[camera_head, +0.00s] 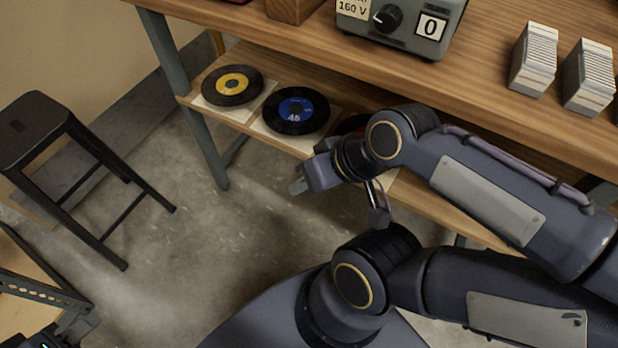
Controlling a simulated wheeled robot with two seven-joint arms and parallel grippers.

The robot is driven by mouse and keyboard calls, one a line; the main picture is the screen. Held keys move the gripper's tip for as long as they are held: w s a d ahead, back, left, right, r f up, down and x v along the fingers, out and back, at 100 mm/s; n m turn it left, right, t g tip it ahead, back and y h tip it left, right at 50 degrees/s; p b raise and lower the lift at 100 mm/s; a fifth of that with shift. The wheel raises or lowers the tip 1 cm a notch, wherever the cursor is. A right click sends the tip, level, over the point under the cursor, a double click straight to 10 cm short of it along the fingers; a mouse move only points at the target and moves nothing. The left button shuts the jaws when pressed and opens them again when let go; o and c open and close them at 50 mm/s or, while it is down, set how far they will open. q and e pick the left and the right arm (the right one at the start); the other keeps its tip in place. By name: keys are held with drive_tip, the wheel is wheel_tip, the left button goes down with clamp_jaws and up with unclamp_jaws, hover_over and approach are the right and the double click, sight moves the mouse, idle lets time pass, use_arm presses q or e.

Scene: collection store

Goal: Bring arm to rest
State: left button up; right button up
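My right arm comes in from the right and is folded back, with its forearm in front of the bench. My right gripper (338,196) is open, its two fingers spread apart with nothing between them. It hangs over the floor, in front of the lower shelf. At the bottom left corner a dark part with a small teal light looks like my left gripper (76,326). It is cut off by the frame edge, and its fingers cannot be made out.
A wooden bench (470,75) holds a grey meter box (400,25) and card stacks (534,60). Its lower shelf (258,130) carries a yellow-label record (233,86) and a blue-label record (295,111). A black stool (32,128) stands left. Bare floor (190,240) lies between.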

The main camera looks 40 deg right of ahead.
wheel_tip(320, 180, up, 29)
drive_tip(key=p, duration=2.9)
drive_tip(key=shift+r, duration=0.15)
